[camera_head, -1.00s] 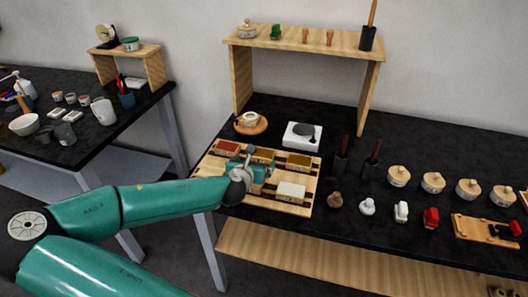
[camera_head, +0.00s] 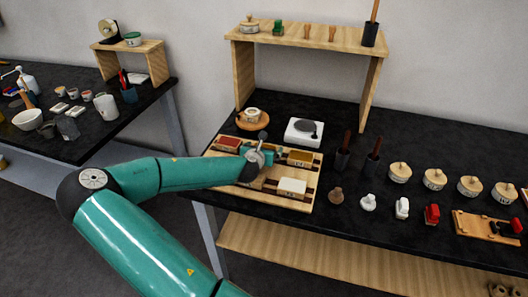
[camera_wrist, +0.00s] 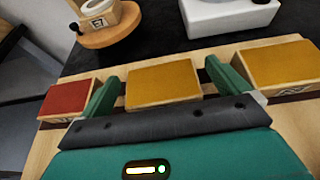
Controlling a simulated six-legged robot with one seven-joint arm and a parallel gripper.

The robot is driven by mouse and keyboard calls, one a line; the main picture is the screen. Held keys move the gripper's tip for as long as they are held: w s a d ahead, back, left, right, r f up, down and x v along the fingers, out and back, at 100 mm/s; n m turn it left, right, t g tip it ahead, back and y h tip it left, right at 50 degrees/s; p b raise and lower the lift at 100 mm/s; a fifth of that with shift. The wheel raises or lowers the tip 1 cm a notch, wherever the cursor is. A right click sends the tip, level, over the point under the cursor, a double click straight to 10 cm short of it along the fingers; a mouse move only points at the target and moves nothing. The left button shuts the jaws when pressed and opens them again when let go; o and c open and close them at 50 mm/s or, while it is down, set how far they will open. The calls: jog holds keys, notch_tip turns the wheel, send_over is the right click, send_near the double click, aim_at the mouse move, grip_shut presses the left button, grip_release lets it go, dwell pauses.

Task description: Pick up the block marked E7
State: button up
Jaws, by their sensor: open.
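Blocks sit in a wooden slotted tray (camera_head: 222,152). In the wrist view a yellow-topped block (camera_wrist: 163,86) lies between the fingertips of my gripper (camera_wrist: 163,88); its front face is hidden by the gripper body, so no mark is readable. My gripper (camera_head: 258,154) is open around this block, with a finger on each side; I cannot tell whether they touch it. A red-topped block (camera_wrist: 68,98) is to the left, its mark unclear. Another yellow-topped block (camera_wrist: 275,62) is to the right, with a dark mark not read clearly. A white-topped block (camera_head: 292,186) is in the front row.
A round wooden board (camera_head: 252,123) behind the tray bears a small item whose label looks like E7 (camera_wrist: 97,23). A white scale-like device (camera_head: 304,131) stands beside it. Dark holders (camera_head: 343,158) and lidded jars (camera_head: 400,172) stand to the right. A shelf (camera_head: 305,42) rises behind.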

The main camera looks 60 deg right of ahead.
jog(key=x, duration=0.2)
jog(key=shift+d+f, duration=0.15)
jog(key=shift+d, duration=0.15)
jog(key=c, duration=1)
